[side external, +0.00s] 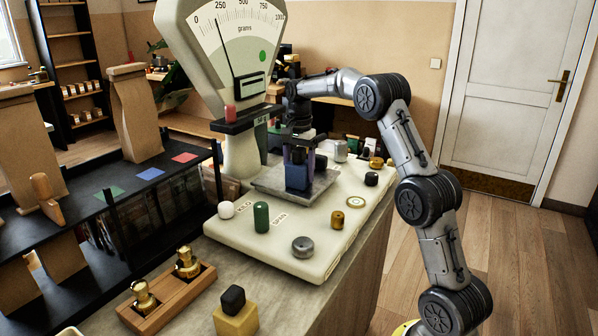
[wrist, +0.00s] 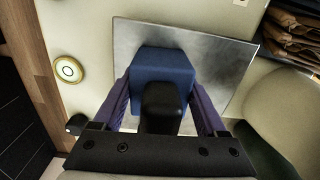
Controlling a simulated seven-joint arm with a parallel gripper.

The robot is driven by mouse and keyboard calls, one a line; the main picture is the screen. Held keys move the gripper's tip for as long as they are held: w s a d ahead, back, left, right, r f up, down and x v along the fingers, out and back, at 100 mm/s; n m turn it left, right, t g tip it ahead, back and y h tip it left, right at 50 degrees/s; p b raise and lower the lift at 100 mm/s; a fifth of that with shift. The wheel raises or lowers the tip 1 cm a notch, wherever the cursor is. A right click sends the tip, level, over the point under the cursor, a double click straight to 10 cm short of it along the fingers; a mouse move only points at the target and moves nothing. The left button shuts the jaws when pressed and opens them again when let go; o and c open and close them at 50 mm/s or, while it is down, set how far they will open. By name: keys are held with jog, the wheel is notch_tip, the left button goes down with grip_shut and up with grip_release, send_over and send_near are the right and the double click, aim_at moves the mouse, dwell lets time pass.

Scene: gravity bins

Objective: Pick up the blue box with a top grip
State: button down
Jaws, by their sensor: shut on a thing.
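The blue box (wrist: 163,65) lies between the two purple fingers of my gripper (wrist: 165,108) in the wrist view. A fingertip stands on either side of it, and a dark block-like part covers its near side. In the side view the blue box (side external: 297,177) is upright under my gripper (side external: 299,160), at the metal plate (side external: 268,184) of the scale. My gripper comes from above and is shut on the box. I cannot tell whether the box touches the plate.
The large dial scale (side external: 225,60) rises behind the plate. Around it on the pale board stand a green cylinder (side external: 261,217), a white ball (side external: 226,210), a grey knob (side external: 303,247) and several small pieces. A wooden tray with brass weights (side external: 168,297) stands at the front left.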

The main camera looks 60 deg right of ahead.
aim_at(300, 149)
jog(key=shift+r, duration=0.1)
jog(key=shift+r, duration=0.55)
notch_tip(300, 149, up, 2)
jog(key=shift+s+r, duration=0.1)
jog(key=shift+r, duration=0.15)
jog(key=s+a+r, duration=0.7)
jog(key=s+r, duration=0.2)
jog(key=s, duration=0.3)
jog(key=shift+r, duration=0.2)
